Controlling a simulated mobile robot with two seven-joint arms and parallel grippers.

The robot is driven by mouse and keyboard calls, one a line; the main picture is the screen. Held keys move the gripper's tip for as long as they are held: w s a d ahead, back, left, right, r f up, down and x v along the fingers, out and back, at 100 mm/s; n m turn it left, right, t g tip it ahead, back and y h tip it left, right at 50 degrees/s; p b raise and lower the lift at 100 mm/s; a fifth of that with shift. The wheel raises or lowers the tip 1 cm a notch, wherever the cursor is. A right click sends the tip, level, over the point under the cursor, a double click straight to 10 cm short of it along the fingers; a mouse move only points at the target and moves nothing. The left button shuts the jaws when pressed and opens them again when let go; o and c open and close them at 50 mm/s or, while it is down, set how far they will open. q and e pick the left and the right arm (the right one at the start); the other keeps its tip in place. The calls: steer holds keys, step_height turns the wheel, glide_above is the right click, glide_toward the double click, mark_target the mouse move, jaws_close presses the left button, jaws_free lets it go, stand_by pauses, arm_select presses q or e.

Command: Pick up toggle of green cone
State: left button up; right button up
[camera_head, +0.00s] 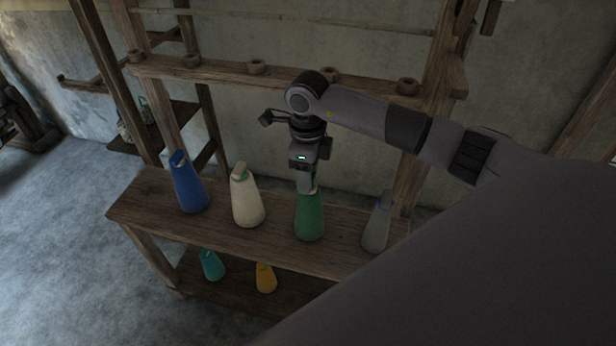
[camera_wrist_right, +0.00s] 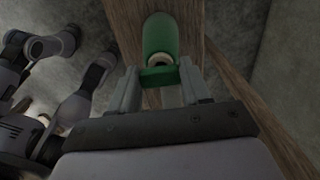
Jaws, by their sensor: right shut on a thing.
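The green cone (camera_head: 310,218) stands upright on the top shelf of the wooden bench, third from the left in the row. My right gripper (camera_head: 307,186) is above it, pointing down, and is shut on the toggle at its top. In the right wrist view the toggle (camera_wrist_right: 159,77) sits between the two fingers of the right gripper (camera_wrist_right: 160,88), with the green cone body (camera_wrist_right: 160,38) beyond it. The gripper hides most of the toggle in the head view. My left gripper is not in view.
On the same shelf (camera_head: 150,208) stand a blue cone (camera_head: 188,187) and a cream cone (camera_head: 247,200) to the left, and a grey cone (camera_head: 376,228) to the right. A teal cone (camera_head: 211,265) and a yellow cone (camera_head: 265,278) stand on the lower shelf. A loom beam (camera_head: 220,75) runs behind.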

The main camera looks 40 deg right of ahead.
step_height(320, 180, up, 19)
stand_by(0.9)
